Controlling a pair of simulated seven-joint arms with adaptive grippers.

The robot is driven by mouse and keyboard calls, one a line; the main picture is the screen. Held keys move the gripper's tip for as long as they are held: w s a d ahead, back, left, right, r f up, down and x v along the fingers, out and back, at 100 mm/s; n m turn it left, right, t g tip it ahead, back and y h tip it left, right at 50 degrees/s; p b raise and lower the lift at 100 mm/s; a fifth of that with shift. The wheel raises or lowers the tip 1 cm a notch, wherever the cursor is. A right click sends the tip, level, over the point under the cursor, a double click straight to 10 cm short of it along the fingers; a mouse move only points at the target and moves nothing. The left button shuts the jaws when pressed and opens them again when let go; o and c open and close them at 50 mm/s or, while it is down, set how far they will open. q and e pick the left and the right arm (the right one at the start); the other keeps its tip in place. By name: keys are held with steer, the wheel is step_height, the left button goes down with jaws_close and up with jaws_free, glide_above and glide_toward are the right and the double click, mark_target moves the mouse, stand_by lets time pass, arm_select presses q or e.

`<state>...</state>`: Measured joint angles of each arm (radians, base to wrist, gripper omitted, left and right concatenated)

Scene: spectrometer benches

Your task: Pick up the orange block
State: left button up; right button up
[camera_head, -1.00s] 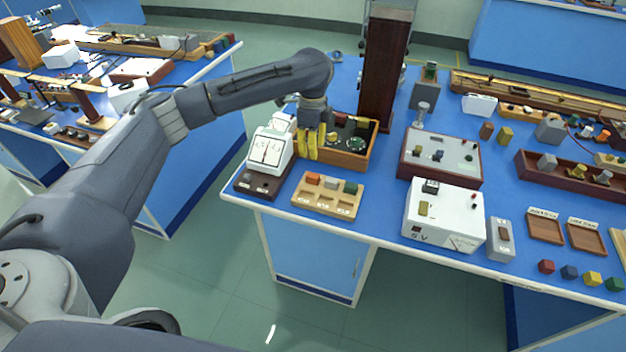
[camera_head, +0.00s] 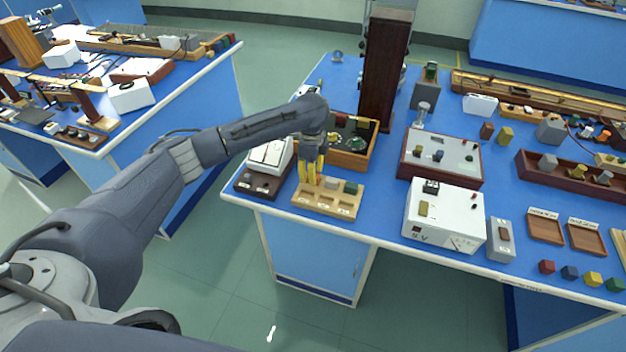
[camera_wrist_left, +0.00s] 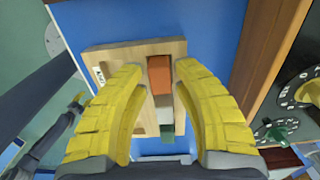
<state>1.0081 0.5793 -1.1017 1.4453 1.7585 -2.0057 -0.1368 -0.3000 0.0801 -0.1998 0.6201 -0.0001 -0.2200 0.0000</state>
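The orange block (camera_wrist_left: 159,75) sits in the wooden tray (camera_wrist_left: 110,60), in a row with a grey block (camera_wrist_left: 164,103) and a green block (camera_wrist_left: 167,131). In the head view the tray (camera_head: 325,208) lies near the table's front edge, and the gripper mostly hides the orange block. My left gripper (camera_head: 313,178) points down over the tray's left end. In the left wrist view its yellow fingers (camera_wrist_left: 160,72) are open, one on each side of the block row, with nothing held. I cannot tell whether they touch the orange block. My right gripper is not in view.
A wooden box with dark knobs (camera_head: 345,160) stands just behind the tray. A white device on a dark base (camera_head: 262,183) is to the left. A tall brown column (camera_head: 385,75) rises behind. A white power box (camera_head: 445,215) stands to the right.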

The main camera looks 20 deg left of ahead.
arm_select(q)
steer(key=shift+f, duration=0.95)
steer(key=shift+o, duration=0.3)
jaws_close()
step_height(320, 180, up, 23)
stand_by(0.8)
